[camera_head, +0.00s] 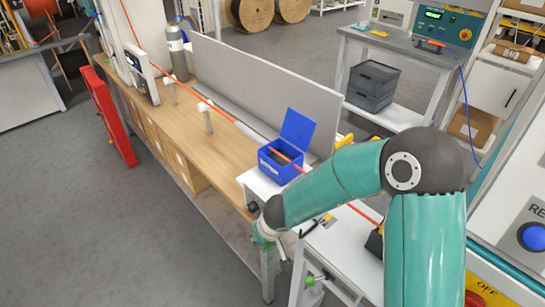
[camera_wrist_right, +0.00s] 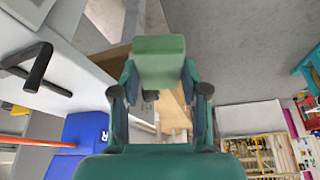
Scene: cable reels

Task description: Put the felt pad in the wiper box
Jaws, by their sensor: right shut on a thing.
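The felt pad (camera_wrist_right: 158,62) is a green block between the fingers of my right gripper (camera_wrist_right: 160,90) in the wrist view. The right gripper is shut on it. In the head view, my right gripper (camera_head: 266,236) hangs beyond the front edge of the bench, low and left of the wiper box, and largely hides the pad. The wiper box (camera_head: 280,172) is blue, with its lid raised at the back. An orange cable passes through the box. Part of the blue box also shows at lower left in the wrist view (camera_wrist_right: 85,130). My left gripper is in neither view.
The box stands on a white table (camera_head: 255,186) beside a long wooden bench (camera_head: 215,150) with a grey back panel (camera_head: 270,85). The orange cable (camera_head: 150,52) runs along the bench over white posts. A black bent handle (camera_wrist_right: 38,68) shows near my gripper. Open floor lies at left.

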